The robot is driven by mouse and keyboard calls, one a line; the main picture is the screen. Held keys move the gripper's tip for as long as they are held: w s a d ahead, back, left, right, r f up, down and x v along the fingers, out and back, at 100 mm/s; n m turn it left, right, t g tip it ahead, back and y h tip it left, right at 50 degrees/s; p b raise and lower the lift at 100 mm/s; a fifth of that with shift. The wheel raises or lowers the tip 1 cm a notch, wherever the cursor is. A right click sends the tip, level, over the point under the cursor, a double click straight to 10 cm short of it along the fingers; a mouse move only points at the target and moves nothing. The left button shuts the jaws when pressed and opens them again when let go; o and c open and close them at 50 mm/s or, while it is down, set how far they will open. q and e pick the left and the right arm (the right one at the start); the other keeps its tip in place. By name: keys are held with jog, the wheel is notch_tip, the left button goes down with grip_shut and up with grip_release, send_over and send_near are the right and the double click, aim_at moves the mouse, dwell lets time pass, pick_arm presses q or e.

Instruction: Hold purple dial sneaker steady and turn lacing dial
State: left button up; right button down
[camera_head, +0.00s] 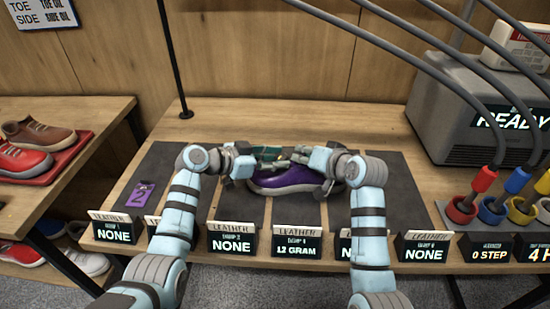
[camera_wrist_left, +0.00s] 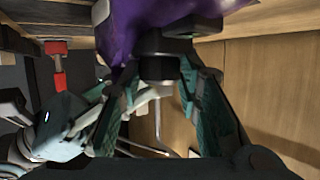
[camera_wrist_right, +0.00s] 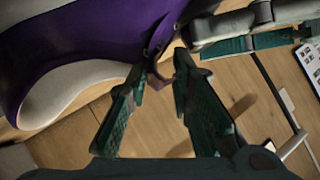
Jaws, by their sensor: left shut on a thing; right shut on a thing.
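The purple sneaker (camera_head: 285,181) with a pale sole stands on the dark mat in the middle of the table, between my two arms. In the left wrist view its purple upper (camera_wrist_left: 190,18) fills the top, and a black round lacing dial (camera_wrist_left: 160,45) sticks out from it. My left gripper (camera_wrist_left: 160,70) has its teal fingers closed on either side of the dial. My right gripper (camera_wrist_right: 162,72) is shut on a thin purple edge or loop of the sneaker, which also shows in the right wrist view (camera_wrist_right: 95,35). Both grippers partly hide the shoe's top in the head view.
Several label signs (camera_head: 232,240) line the table's front edge. A purple number tag (camera_head: 140,196) lies on the mat at left. A grey box (camera_head: 470,105) and colored-handled tools in cups (camera_head: 462,208) stand at right. Red and brown shoes (camera_head: 38,135) sit on the left shelf.

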pick_arm(q)
jog(key=o, duration=1.1)
jog(key=shift+o, duration=0.2)
jog(key=v, duration=1.2)
jog(key=w+a+r, duration=0.2)
jog(key=w+r, duration=0.3)
notch_tip(320, 180, down, 5)
jog(key=s+m+g+h, duration=0.2)
jog(key=m+g, duration=0.1)
jog(key=x, duration=1.2)
jog(key=shift+d+f, duration=0.1)
jog(key=shift+f, duration=0.1)
